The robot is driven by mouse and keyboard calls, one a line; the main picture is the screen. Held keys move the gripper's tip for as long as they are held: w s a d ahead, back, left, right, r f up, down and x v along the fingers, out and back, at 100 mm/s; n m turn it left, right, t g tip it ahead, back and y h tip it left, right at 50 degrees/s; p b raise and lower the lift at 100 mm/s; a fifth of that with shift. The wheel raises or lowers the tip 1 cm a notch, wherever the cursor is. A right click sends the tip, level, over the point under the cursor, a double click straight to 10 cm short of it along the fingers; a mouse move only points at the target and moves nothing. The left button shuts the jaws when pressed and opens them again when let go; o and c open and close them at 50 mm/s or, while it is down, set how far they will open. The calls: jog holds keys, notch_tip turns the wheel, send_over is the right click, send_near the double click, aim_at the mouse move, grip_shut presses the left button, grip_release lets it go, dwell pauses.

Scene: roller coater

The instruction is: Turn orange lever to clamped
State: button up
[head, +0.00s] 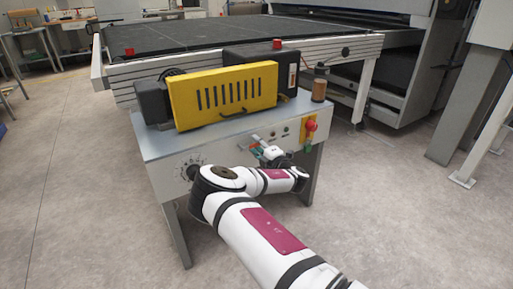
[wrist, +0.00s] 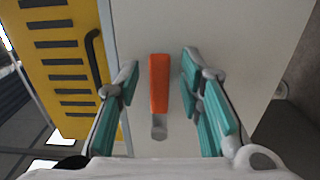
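The orange lever (wrist: 158,84) shows in the wrist view as an upright bar on a pale grey panel, with a grey metal pivot end (wrist: 158,130) at its lower end in the picture. My gripper (wrist: 160,72) is open, with one teal-padded finger on each side of the lever and a visible gap to it on both sides. How far the fingertips stand from the panel is hard to tell. In the head view my gripper (head: 262,147) is at the front of the machine's cabinet, and the lever cannot be made out clearly there.
The yellow cover (head: 222,95) with slots and a black handle sits atop the grey cabinet (head: 165,145). A red emergency stop (head: 311,125) on a yellow plate is right of my gripper. A dial (head: 190,170) is to the left. Floor is open in front.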

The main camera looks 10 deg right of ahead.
jog(key=shift+w, duration=0.15)
jog(key=shift+c, duration=0.3)
grip_shut()
